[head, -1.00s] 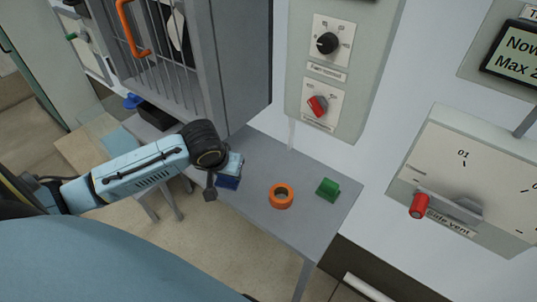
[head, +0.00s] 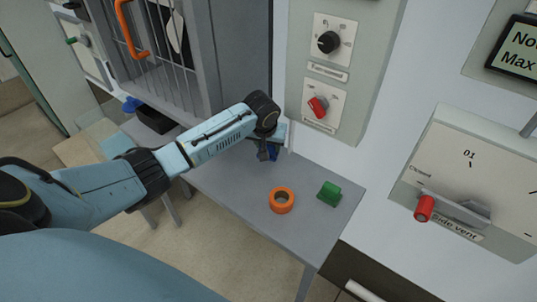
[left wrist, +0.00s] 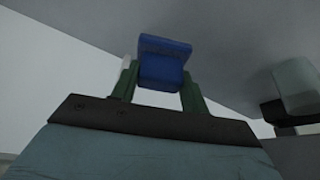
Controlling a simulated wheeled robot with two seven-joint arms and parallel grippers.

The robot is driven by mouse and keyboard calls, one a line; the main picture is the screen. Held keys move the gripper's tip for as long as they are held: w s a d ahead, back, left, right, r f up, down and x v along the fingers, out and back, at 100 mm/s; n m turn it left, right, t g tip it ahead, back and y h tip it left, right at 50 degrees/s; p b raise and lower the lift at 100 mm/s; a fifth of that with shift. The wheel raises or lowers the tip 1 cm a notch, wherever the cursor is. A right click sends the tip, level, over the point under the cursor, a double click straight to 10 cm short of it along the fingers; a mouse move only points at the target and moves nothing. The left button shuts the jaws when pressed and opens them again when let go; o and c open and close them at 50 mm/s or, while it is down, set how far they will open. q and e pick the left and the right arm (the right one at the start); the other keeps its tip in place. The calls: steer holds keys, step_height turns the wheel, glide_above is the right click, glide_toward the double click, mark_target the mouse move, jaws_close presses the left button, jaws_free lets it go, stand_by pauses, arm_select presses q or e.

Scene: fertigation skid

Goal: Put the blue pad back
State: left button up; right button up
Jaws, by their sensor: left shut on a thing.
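The blue pad (head: 273,154) is at the back of the grey table (head: 230,188), close to the wall and left of the knob panel. My left gripper (head: 266,150) is shut on it, and my own wrist partly covers both in the head view. In the left wrist view the blue pad (left wrist: 163,62) sits between the two green fingers of the gripper (left wrist: 160,88). I cannot tell whether the pad touches the table. My right gripper is not in view.
An orange ring (head: 273,203) and a green block (head: 329,194) stand on the table's right part. A barred cabinet (head: 165,65) with an orange handle is behind my left arm. A black tray (head: 155,119) lies below it. The table's front middle is clear.

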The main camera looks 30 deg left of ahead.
arm_select(q)
step_height(320, 180, down, 3)
steer(key=shift+f+b, duration=0.15)
steer(key=shift+b, duration=0.15)
steer(key=shift+w+f, duration=0.2)
steer(key=shift+f, duration=0.25)
steer(key=o, duration=1.2)
steer(key=shift+f, duration=0.1)
steer(key=shift+s+r, duration=0.15)
steer(key=shift+r, duration=0.4)
steer(key=p+v, duration=0.2)
steer(key=v, duration=0.9)
steer(key=shift+s+d+p, duration=0.1)
steer(key=shift+p, duration=0.2)
